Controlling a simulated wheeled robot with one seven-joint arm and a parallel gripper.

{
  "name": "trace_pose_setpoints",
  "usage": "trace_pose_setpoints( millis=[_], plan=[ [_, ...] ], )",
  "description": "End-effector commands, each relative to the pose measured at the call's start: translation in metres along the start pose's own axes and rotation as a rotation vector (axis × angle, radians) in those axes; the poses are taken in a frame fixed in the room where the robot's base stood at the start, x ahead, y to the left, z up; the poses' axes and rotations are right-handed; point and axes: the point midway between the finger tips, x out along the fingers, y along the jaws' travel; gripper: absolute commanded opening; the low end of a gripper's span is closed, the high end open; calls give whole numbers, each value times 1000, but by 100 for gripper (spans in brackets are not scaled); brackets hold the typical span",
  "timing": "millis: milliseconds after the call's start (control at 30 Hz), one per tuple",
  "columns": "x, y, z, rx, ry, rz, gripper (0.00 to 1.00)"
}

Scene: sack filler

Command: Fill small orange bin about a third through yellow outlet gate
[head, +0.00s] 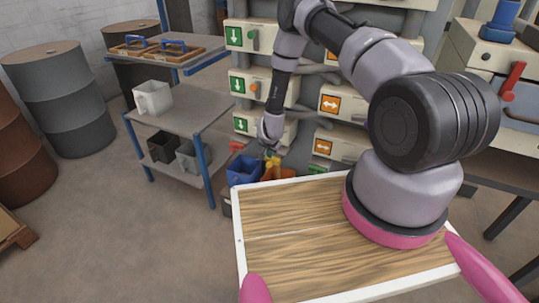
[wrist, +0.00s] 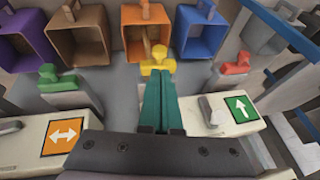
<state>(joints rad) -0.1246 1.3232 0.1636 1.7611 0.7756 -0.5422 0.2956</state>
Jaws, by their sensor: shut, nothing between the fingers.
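The small orange bin (wrist: 128,42) stands open in the wrist view, between a brown bin and a blue bin. A brownish patch shows inside it; I cannot tell how full it is. The yellow outlet gate handle (wrist: 158,62) sits in front of the orange bin. In the head view the yellow handle (head: 271,161) and orange bin (head: 284,172) are partly visible below my arm. My gripper (wrist: 158,78) is shut and empty, its teal fingertips at the yellow handle; I cannot tell whether they touch.
A brown bin (wrist: 78,35), blue bin (wrist: 198,35) and purple bin (wrist: 20,45) stand in the row. A red handle (wrist: 233,66) and green handle (wrist: 48,74) flank the yellow one.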

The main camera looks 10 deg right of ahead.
Motion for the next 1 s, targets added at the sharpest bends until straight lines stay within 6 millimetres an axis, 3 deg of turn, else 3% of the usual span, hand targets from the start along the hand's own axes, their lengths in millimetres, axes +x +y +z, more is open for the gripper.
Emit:
trace_pose_setpoints(
  millis=[467,1000],
  plan=[
    [5,0,3,-1,-1,0,0],
    [76,1,43,-2,-1,0,0]
  ],
)
